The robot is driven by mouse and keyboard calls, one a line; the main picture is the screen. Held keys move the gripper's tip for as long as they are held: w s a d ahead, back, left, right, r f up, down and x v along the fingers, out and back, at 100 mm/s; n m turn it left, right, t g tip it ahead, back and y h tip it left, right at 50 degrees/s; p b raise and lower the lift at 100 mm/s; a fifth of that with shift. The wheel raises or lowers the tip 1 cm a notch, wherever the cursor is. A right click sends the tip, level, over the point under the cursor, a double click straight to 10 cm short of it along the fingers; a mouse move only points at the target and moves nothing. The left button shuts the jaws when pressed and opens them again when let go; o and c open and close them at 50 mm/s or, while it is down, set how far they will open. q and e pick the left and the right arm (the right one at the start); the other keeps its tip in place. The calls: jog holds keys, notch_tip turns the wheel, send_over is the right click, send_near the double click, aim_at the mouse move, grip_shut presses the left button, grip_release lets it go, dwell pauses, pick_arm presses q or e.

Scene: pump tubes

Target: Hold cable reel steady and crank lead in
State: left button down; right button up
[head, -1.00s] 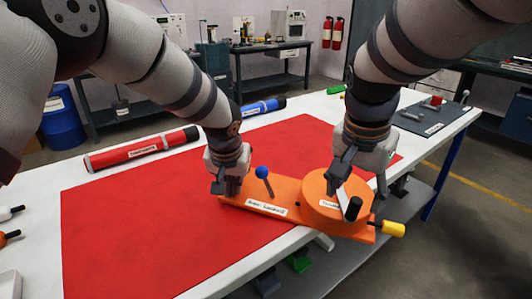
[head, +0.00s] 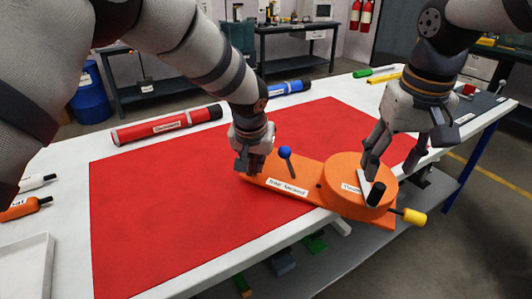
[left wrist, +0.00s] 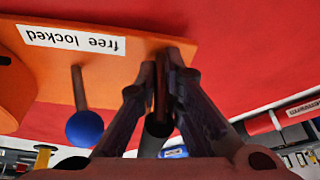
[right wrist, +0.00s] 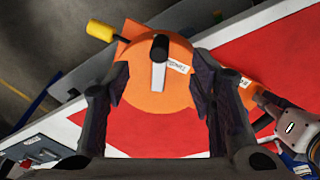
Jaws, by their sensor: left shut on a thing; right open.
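The orange cable reel has a round drum (head: 345,178) on a long orange base (head: 305,196) at the table's front edge. A pale crank arm with a black knob (head: 376,193) sits on the drum; it also shows in the right wrist view (right wrist: 160,48). A blue-ball lever (head: 285,153) stands beside the "free locked" label (left wrist: 70,40). A yellow-tipped rod (head: 414,217) sticks out at the right end. My left gripper (head: 246,168) is shut on the base's left end; the exact grip is partly hidden. My right gripper (head: 391,172) is open and empty above the drum, fingers spread.
A red mat (head: 190,190) covers much of the white table (head: 70,215). Red (head: 168,127) and blue (head: 290,87) tubes lie behind it. A white tray (head: 25,265) and handled tools are at left. A grey board (head: 475,115) is at far right.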

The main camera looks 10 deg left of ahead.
aim_at(380, 186)
jog(key=f, duration=0.3)
jog(key=w+f, duration=0.1)
jog(key=f, duration=0.4)
jog(key=shift+w+a+f, duration=0.1)
jog(key=shift+w+f, duration=0.1)
jog(key=shift+f, duration=0.1)
grip_shut()
